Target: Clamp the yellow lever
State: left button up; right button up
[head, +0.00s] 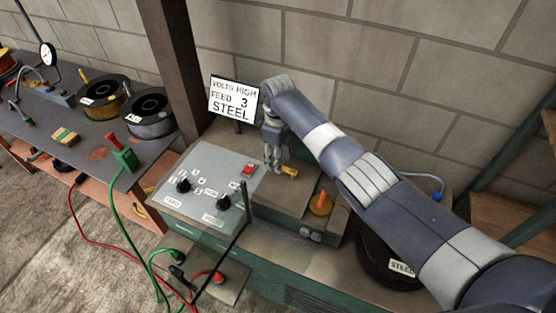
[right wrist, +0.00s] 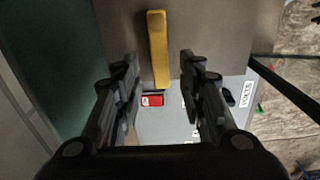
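The yellow lever (head: 290,170) sits on the brown top of the green machine, just right of the red switch. In the right wrist view the yellow lever (right wrist: 158,48) shows as a long bar running up the picture. My right gripper (head: 273,168) points down beside the lever in the head view, partly overlapping its left end. In the wrist view the right gripper (right wrist: 159,66) is open, with one finger on each side of the lever and gaps on both sides. How far the fingertips are above the lever is unclear. My left gripper is not in view.
A grey panel (head: 195,205) with black knobs and a red switch (head: 249,168) lies left of the lever. An orange knob (head: 320,203) stands to its right. A sign (head: 234,99) stands behind. A thin dark rod (head: 240,235) rises in front. A bench with wire reels (head: 150,112) is left.

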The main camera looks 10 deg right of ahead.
notch_tip(320, 180, up, 10)
jog(key=shift+r, duration=0.2)
dwell(0.5)
